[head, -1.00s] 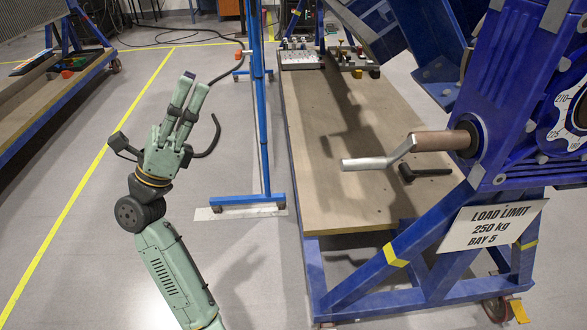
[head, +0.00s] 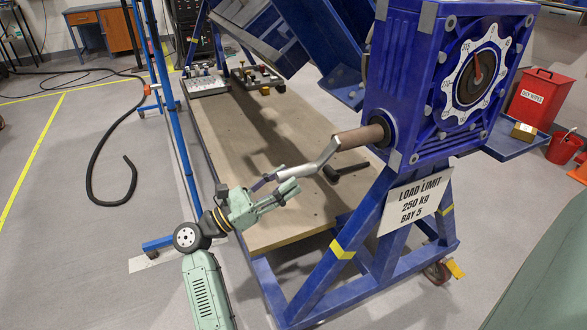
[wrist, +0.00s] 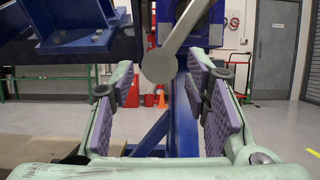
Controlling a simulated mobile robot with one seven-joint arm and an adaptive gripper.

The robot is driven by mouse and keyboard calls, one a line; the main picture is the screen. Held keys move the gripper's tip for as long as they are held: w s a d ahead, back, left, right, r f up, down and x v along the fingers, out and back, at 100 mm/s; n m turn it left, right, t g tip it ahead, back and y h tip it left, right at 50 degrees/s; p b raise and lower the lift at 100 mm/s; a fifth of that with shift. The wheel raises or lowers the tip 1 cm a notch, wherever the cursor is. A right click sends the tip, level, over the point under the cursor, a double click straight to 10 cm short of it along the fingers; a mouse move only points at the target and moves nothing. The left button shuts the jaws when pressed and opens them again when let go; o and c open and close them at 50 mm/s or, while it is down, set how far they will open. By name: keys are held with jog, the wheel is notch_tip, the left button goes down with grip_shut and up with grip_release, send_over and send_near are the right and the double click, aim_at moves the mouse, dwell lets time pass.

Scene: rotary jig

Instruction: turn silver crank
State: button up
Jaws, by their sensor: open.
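The silver crank (head: 311,166) sticks out from a brown shaft (head: 359,138) on the left side of the blue gearbox housing (head: 415,75). Its grip slopes down toward the left. In the wrist view, the round grey end of the crank (wrist: 159,66) shows between the fingers, slightly above centre, with its arm rising to the upper right. My gripper (head: 277,186) is open at the free end of the crank; the wrist view shows gaps between the purple pads (wrist: 221,112) and the crank. I cannot tell how far the end reaches between the pads.
A wooden deck (head: 250,135) lies below the crank, with a black T-handled tool (head: 346,171) on it. A blue frame leg (head: 345,240) with a load-limit sign (head: 413,203) stands right of my gripper. A blue upright post (head: 172,110) stands to the left.

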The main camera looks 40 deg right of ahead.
aim_at(309, 164)
jog(key=shift+p+x, duration=0.3)
jog(key=shift+x, duration=1.35)
grip_shut()
